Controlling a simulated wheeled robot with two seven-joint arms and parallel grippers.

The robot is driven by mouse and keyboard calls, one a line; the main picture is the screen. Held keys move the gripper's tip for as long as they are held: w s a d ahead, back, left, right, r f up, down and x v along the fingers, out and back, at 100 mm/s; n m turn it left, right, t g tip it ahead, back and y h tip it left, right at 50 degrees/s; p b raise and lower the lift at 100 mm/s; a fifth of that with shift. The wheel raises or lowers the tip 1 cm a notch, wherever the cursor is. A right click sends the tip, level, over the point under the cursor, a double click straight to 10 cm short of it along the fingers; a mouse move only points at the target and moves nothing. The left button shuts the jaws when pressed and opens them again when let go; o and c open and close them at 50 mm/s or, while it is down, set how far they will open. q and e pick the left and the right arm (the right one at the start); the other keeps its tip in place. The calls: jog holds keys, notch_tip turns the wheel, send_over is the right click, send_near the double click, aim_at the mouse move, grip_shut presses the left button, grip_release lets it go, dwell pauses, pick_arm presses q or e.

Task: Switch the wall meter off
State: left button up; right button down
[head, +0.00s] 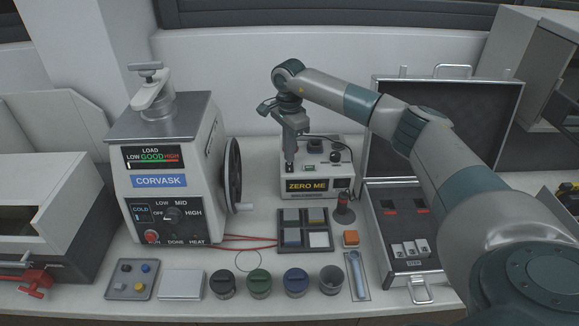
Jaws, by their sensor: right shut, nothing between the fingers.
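A pale box with a yellow label reading "ZERO ME" (317,186) stands on the bench near the wall; I cannot tell for certain that it is the wall meter. Its top carries dark knobs and a cable. My right gripper (290,166) points down at the left part of this box's top, shut and empty. I cannot tell whether its tips touch the box. The gripper and wrist hide part of the box's top left, and no switch position can be read. My left gripper is not in view.
A CORVASK press (166,215) with a handwheel (232,175) stands to the left. An open case (408,262) is to the right, under my right arm. A tray of tiles (304,230) and several round pots, including a green one (259,284), fill the front.

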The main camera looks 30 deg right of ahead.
jog(key=shift+s+f+b, duration=0.1)
jog(key=shift+f+b, duration=0.45)
jog(key=shift+f, duration=0.25)
dwell(0.4)
jog(key=shift+r, duration=0.15)
jog(key=shift+r+p, duration=0.5)
jog(key=shift+r, duration=0.25)
jog(key=shift+r+p, duration=1.15)
jog(key=shift+r, duration=1.5)
jog(key=shift+f, duration=0.15)
